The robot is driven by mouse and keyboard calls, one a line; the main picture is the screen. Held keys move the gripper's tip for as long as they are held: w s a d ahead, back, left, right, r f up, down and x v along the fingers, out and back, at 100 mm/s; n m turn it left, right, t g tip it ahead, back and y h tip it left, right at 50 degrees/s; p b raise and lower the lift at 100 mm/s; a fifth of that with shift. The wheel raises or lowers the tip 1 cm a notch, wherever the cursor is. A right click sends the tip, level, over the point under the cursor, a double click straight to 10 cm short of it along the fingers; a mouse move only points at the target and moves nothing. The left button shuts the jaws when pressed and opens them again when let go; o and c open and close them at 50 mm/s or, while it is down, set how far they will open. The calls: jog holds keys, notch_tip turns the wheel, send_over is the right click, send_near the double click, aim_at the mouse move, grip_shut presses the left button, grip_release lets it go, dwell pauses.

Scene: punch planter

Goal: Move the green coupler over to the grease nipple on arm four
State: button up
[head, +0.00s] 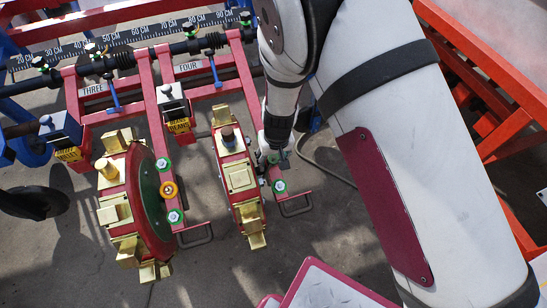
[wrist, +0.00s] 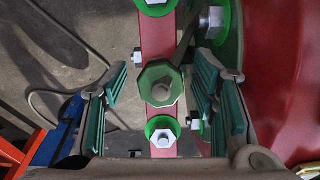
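A green hexagonal piece with a grey round centre, which looks like the green coupler (wrist: 149,78), sits over the red bar of arm four in the wrist view. In the head view it is a small dark green shape (head: 283,157), partly covered by my gripper. My gripper (head: 271,158) is at this bar, beside the red and gold planter wheel. In the wrist view my gripper (wrist: 160,90) has its teal-padded fingers on both sides of the hexagon, with gaps to each. No separate grease nipple shows; I cannot tell whether it is under the hexagon.
A green ring with a white nut (wrist: 163,132) lies just beside the hexagon on the bar. The red and gold wheel (head: 236,177) stands close left of my gripper. Arm three has an orange ring (head: 168,189) between green-ringed nuts. A red frame (head: 500,120) stands at right.

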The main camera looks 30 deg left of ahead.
aim_at(276, 161)
notch_tip(276, 161, up, 12)
jog(key=d, duration=0.1)
jog(key=shift+s+d, duration=0.2)
jog(key=shift+s, duration=0.2)
dwell(0.3)
